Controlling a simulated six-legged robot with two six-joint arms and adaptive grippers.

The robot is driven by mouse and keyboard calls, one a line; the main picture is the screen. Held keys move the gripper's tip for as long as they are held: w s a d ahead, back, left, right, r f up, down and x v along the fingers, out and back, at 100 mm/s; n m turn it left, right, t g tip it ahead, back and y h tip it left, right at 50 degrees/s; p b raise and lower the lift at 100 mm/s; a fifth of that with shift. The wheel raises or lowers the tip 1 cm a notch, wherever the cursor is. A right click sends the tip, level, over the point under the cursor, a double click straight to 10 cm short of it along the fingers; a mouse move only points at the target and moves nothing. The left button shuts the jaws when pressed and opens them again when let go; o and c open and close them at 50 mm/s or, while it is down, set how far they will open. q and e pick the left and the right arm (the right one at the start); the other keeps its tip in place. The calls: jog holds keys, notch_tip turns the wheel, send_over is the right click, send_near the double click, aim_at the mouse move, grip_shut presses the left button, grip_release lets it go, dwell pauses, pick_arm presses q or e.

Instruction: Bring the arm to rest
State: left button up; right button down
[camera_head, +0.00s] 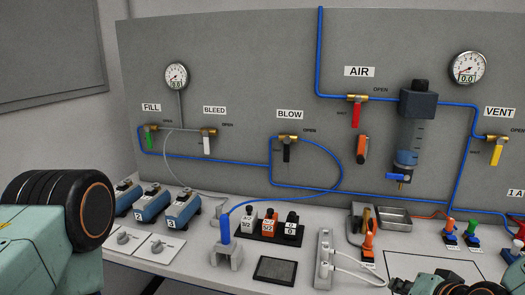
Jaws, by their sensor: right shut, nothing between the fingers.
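My right gripper (403,286) shows only in part at the bottom edge, right of centre. It is shut with nothing between its fingers, low over the front of the bench. The pale green and black parts beside it are mine. At the left edge a large pale green link of my left arm with a black ribbed joint fills the lower corner. My left gripper is out of the picture.
A grey panel (240,70) with gauges, blue tubing and coloured valve handles stands behind the white bench (200,262). A blue nozzle in a stand (225,245), a black mat (275,270), a power strip (324,258) and a metal tray (394,216) occupy the bench.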

jog(key=s+a+f+n+g+b, duration=0.1)
jog(key=s+f+n+g, duration=0.1)
jog(key=s+f, duration=0.7)
jog(key=s+a+f+n+g+b, duration=0.2)
jog(key=s+f+g, duration=0.3)
jog(key=s+f, duration=0.4)
jog(key=s+a+f+n+g+h+b, duration=0.1)
jog(key=s+f+n+g+b, duration=0.1)
jog(key=s+f, duration=0.7)
jog(key=shift+s+a+f+g, duration=0.35)
jog(key=shift+s+g, duration=0.35)
jog(key=shift+s, duration=0.3)
jog(key=shift+r, duration=0.1)
